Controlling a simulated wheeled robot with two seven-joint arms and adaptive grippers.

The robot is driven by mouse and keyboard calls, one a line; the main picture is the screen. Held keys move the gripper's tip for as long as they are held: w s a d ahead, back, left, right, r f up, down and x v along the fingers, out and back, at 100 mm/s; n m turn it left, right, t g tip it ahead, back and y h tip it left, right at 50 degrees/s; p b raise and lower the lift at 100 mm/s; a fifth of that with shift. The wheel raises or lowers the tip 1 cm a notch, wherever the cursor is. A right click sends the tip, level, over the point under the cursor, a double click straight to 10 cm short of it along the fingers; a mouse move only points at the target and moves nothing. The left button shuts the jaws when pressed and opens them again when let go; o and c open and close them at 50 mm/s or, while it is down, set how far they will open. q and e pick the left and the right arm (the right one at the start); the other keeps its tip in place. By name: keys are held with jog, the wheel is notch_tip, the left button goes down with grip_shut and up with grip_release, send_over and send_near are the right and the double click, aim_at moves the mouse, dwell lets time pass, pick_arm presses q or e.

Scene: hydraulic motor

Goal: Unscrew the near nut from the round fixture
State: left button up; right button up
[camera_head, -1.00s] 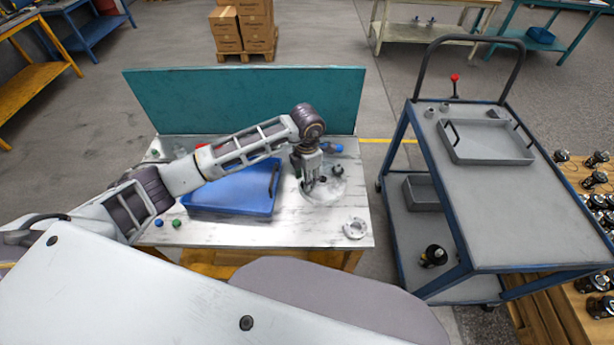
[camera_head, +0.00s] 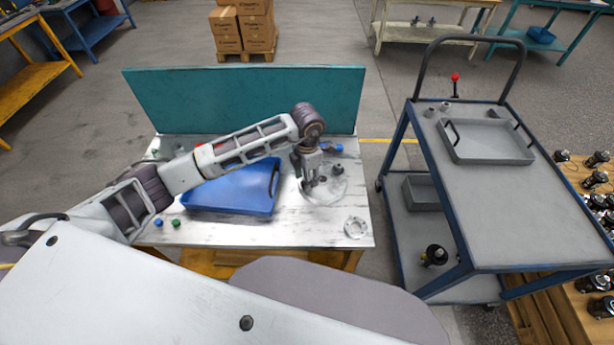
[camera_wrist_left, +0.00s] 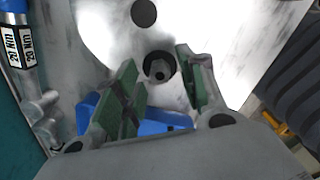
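The round fixture (camera_head: 332,191) is a pale disc on the white table. A dark nut-like part (camera_head: 338,169) stands on its right side, beside my left gripper. My left gripper (camera_head: 309,187) points down over the fixture's left part. In the left wrist view its two green-padded fingers (camera_wrist_left: 160,92) are apart. A dark round part with a hexagonal centre (camera_wrist_left: 160,68) shows between and just beyond the fingertips, with no visible contact. Another dark round spot (camera_wrist_left: 144,13) is at the top of that view. My right gripper is not in view.
A blue tray (camera_head: 235,207) lies left of the fixture. A pale flanged ring (camera_head: 355,228) is at the table's front right. A teal panel (camera_head: 245,95) closes the back. A tool marked 20 Nm (camera_wrist_left: 18,45) is at the wrist view's left. A grey cart (camera_head: 470,230) stands right.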

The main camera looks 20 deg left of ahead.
pick_arm(q)
grip_shut()
jog(key=shift+n, duration=0.3)
jog(key=shift+n, duration=0.5)
jog(key=shift+r+n+p, duration=0.1)
jog(key=shift+n+p, duration=0.4)
jog(key=shift+n, duration=1.3)
jog(key=shift+c, duration=0.6)
grip_release()
